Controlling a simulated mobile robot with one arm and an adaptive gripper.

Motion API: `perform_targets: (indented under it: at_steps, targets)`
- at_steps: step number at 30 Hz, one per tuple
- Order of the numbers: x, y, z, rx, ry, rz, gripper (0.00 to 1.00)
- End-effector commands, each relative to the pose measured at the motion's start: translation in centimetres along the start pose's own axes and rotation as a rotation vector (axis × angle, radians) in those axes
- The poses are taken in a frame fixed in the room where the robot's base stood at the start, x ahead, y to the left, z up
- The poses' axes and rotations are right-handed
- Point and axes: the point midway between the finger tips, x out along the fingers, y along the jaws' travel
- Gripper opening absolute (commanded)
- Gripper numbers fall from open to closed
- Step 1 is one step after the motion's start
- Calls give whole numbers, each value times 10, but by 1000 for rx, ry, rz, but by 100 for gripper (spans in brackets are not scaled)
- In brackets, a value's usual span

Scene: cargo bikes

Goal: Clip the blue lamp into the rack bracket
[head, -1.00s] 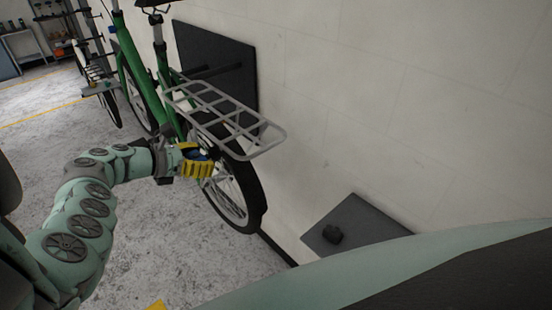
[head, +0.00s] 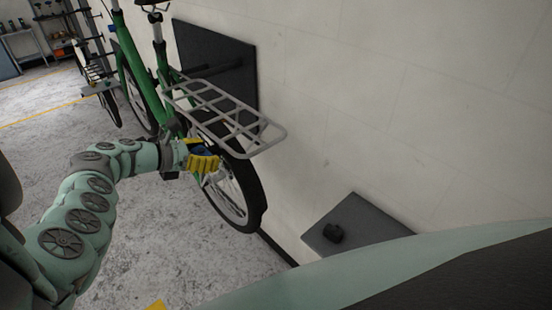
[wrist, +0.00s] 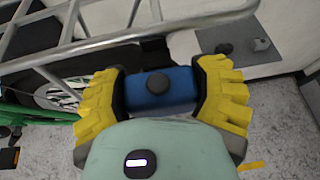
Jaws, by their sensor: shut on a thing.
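The blue lamp (wrist: 158,92), a small box with a dark round knob on its face, sits between the yellow fingers of my gripper (wrist: 162,76) in the wrist view. My gripper is shut on it. In the head view my gripper (head: 203,160) is just below the grey rack (head: 240,128), beside the rear wheel, and hides most of the lamp. In the wrist view the rack's tubes (wrist: 100,43) run just beyond the lamp. A small dark piece shows there behind the lamp; I cannot tell whether it is the bracket.
The green bike (head: 140,80) stands against a dark wall panel (head: 222,55). Its rear wheel (head: 240,200) is close to my gripper. A dark plate (head: 365,228) with a small black object (head: 333,234) is by the wall at right. The floor at left is open.

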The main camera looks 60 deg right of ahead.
Motion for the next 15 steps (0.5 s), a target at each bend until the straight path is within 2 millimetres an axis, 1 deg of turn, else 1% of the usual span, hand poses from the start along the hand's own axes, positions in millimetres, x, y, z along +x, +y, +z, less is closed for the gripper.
perform_targets:
  at_steps: [1,9,10,15]
  targets:
    - [1,-1,1,2,-1,-4,70]
    - [1,-1,1,1,-1,-4,98]
    - [1,-1,1,1,-1,-4,100]
    - [1,-1,1,1,-1,-3,100]
